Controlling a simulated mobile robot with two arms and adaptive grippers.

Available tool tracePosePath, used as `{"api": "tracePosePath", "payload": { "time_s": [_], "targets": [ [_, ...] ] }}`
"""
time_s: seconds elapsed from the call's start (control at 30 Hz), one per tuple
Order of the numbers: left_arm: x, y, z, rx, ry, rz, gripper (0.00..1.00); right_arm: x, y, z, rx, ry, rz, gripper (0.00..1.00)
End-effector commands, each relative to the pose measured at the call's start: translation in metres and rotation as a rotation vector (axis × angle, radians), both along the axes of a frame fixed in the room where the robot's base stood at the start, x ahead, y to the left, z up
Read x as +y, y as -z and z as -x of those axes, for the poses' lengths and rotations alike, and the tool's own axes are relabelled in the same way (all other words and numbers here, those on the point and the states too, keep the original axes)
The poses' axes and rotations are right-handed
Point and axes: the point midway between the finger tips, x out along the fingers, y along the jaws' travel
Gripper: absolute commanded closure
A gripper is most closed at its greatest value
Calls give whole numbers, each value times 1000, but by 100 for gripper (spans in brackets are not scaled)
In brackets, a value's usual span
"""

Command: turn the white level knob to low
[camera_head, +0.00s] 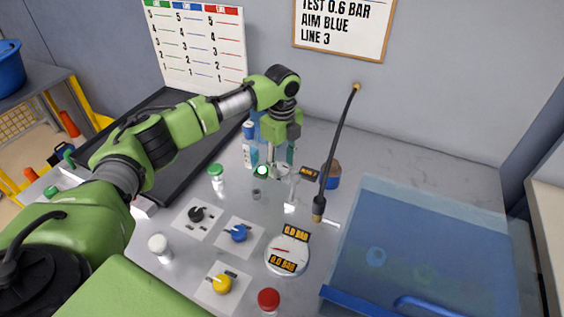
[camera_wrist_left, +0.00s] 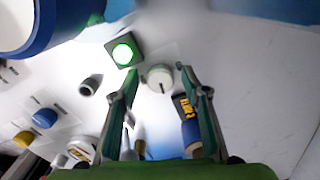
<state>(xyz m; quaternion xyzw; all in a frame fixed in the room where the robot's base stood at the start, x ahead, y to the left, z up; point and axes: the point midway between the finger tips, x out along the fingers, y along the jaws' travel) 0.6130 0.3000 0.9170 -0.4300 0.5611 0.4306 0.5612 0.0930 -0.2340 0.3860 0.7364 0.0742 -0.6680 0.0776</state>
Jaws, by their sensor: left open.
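The white level knob (camera_wrist_left: 160,78) is a round white dial with a short dark mark, on the pale bench panel next to a lit green button (camera_wrist_left: 123,53). In the head view the knob (camera_head: 282,170) is small and partly hidden under my left gripper. My left gripper (camera_head: 280,160) points down over it from above. In the left wrist view my left gripper (camera_wrist_left: 157,72) is open, with one finger on each side of the knob and visible gaps. I cannot tell its exact height above the knob. My right gripper is not in view.
Black (camera_head: 197,214), blue (camera_head: 239,233) and yellow (camera_head: 221,284) knobs sit nearer on the bench, beside a 0.0 bar gauge (camera_head: 284,257). A green-capped bottle (camera_head: 217,178) stands left.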

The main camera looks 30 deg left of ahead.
Motion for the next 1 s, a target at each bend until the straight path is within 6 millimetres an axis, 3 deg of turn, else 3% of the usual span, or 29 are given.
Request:
{"api": "tracePosePath", "payload": {
  "time_s": [0.07,0.2,0.57,1.0],
  "targets": [
    [0,0,0,0,0,0,63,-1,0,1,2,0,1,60],
    [0,0,0,0,0,0,96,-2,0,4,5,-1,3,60],
    [-1,-3,0,1,-33,2,96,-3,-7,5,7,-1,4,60],
    [-2,-7,2,5,-337,3,96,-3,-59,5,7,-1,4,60]
  ]
}}
